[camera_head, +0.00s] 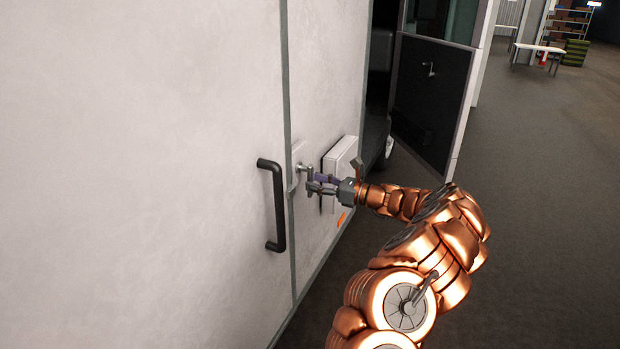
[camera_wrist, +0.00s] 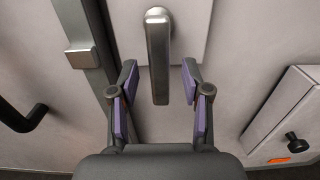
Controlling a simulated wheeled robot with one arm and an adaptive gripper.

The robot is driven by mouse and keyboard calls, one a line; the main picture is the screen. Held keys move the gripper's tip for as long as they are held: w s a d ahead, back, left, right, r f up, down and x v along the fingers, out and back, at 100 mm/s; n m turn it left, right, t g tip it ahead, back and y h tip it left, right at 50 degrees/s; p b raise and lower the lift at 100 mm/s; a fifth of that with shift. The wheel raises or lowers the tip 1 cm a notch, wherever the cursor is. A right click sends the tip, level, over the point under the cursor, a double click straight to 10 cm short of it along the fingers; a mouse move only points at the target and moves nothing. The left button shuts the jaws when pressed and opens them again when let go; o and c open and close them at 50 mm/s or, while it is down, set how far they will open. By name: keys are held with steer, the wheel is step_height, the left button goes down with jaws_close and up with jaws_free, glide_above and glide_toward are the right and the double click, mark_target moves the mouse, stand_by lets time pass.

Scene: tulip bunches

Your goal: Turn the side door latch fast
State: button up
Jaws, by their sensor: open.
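The latch is a grey metal lever (camera_wrist: 158,60) on a pale plate on the wall. In the wrist view it hangs straight down from its pivot, between the two purple-padded fingers. In the head view the latch (camera_head: 303,168) shows just left of my fingertips, partly hidden by them. My gripper (camera_wrist: 160,85) is open, with a finger on each side of the lever and a visible gap to each. It also shows in the head view (camera_head: 318,182). The side door (camera_head: 190,120) is a large pale panel with a black pull handle (camera_head: 277,205), and it looks flush with the wall.
A white box (camera_head: 341,156) with a black knob (camera_wrist: 296,142) sticks out of the wall to the right of the latch. A grey seam strip (camera_wrist: 85,45) with a small metal catch runs left of it. A dark open panel (camera_head: 433,95) stands farther back. The floor (camera_head: 540,200) at right is clear.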

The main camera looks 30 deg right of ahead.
steer(key=shift+x, duration=1.3)
steer(key=shift+c, duration=0.2)
jaws_close()
